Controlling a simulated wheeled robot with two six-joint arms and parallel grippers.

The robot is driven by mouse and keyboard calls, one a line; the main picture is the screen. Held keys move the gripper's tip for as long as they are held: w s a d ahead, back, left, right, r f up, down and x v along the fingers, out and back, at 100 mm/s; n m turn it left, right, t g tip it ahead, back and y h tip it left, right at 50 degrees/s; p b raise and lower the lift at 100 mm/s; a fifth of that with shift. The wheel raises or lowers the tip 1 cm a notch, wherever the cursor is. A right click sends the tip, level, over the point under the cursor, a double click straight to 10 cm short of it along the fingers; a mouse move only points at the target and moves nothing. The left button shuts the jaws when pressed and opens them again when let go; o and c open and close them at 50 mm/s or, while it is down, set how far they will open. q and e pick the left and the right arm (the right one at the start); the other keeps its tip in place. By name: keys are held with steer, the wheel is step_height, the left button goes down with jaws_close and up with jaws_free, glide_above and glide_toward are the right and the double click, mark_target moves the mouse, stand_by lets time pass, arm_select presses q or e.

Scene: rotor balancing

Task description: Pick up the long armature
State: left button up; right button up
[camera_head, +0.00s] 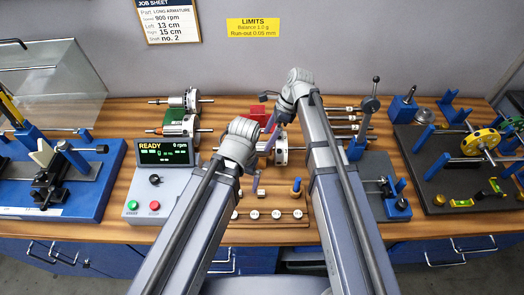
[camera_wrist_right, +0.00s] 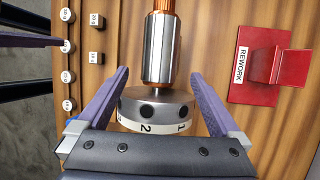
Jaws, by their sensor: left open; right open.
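An armature with a steel core (camera_wrist_right: 160,50), copper windings and a white-banded numbered disc (camera_wrist_right: 148,108) lies under my right gripper (camera_wrist_right: 159,73). The right gripper is open, one purple finger each side of the disc end, not closed on it. In the head view the disc (camera_head: 281,150) shows between my arms; the rest is largely hidden by them. My left gripper (camera_head: 256,184) is open and empty, near the front of this armature. I cannot tell which is the longest.
A red REWORK block (camera_wrist_right: 280,60) stands behind the armature. Small round weights (camera_head: 275,214) sit on a wooden board in front. A READY display box (camera_head: 163,153) is at the left. Blue fixtures (camera_head: 40,190) and a dark balancing stand (camera_head: 420,195) occupy the sides.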

mark_target(265, 143)
arm_select(q)
step_height(265, 143, down, 3)
steer(key=shift+f+b, duration=0.15)
steer(key=shift+b, duration=1.05)
arm_select(e)
steer(key=x, duration=0.3)
steer(key=shift+s+a+f, duration=0.1)
steer(key=shift+a+f, duration=0.05)
steer(key=shift+f, duration=0.15)
steer(key=shift+r, duration=0.1)
jaws_close()
